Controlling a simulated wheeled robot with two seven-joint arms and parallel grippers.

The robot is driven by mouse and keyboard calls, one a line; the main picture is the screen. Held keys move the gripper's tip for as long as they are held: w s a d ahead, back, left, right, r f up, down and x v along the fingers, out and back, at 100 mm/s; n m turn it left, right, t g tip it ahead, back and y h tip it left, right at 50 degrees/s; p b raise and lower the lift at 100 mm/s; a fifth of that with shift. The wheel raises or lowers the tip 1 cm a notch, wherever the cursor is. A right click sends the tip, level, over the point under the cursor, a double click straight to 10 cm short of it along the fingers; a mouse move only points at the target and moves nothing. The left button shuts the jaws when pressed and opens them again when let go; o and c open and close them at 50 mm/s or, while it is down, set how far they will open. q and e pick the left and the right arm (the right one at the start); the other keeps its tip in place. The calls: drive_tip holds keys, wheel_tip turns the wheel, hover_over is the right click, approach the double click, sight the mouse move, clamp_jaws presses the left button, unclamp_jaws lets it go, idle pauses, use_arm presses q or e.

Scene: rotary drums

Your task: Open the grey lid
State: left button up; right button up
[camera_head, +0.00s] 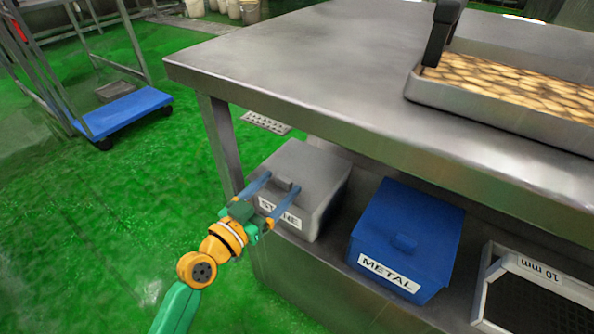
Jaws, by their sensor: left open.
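The grey lid (308,165) lies shut on a grey box (316,222) labelled "STONE", on the shelf under the metal table. A small dark grey handle (285,185) stands near the lid's front edge. My left gripper (276,186) is open, its two blue fingers apart and reaching toward the front of the box. The fingertips appear on either side of the handle; I cannot tell whether they touch it. Part of the label is hidden behind a finger. My right gripper is not in view.
A blue box (408,235) labelled "METAL" stands to the right on the shelf, with a "10 mm" sieve tray (540,290) beyond it. The steel table top (320,70) overhangs the boxes. A tray (500,112) of brownish stone-like pieces sits on top.

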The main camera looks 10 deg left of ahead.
sight(286, 178)
use_arm(q)
drive_tip(key=x, duration=0.5)
drive_tip(key=shift+w+d, duration=0.15)
drive_tip(key=shift+w, duration=0.15)
drive_tip(key=shift+c, duration=0.2)
clamp_jaws()
idle(0.9)
